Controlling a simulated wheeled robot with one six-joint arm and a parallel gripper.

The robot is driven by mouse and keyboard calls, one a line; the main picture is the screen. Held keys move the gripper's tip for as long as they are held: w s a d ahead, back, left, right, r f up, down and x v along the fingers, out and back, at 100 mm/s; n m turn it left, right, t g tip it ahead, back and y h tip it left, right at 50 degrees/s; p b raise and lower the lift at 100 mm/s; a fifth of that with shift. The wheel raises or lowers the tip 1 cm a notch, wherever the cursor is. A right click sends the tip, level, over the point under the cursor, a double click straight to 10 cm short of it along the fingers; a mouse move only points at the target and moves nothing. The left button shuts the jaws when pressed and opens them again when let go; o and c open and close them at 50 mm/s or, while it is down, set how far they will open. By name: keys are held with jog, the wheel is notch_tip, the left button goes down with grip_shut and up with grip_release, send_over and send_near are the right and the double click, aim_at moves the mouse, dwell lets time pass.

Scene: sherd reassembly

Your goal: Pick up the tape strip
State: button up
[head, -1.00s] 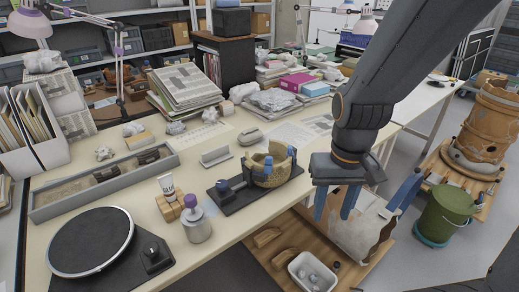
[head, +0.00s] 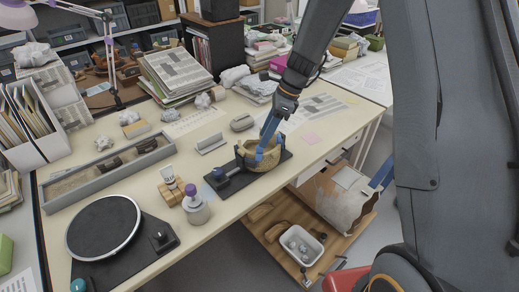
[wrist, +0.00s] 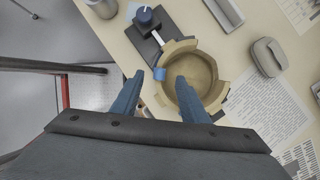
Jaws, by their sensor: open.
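A short blue tape strip (wrist: 160,73) sits on the rim of a tan, broken-edged bowl (wrist: 190,77) in the wrist view. In the head view, a blue patch (head: 258,154) shows on the bowl's near side (head: 264,163), partly crowded by my fingers. My gripper (wrist: 159,80) is open, with its two blue fingers on either side of the strip in the picture. I cannot tell whether they touch the strip or the rim. In the head view my gripper (head: 267,138) points down over the bowl.
The bowl is on a black stand (head: 232,186) with a blue knob (wrist: 144,14). A purple-capped bottle (head: 196,207), a turntable (head: 103,226) and a grey tray (head: 108,172) are to the left. A grey mouse-shaped object (wrist: 268,56) lies beside the bowl.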

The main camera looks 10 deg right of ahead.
aim_at(259, 152)
jog(key=shift+p+x, duration=1.1)
jog(key=shift+x, duration=1.9)
jog(key=shift+c, duration=0.5)
jog(key=c, duration=0.7)
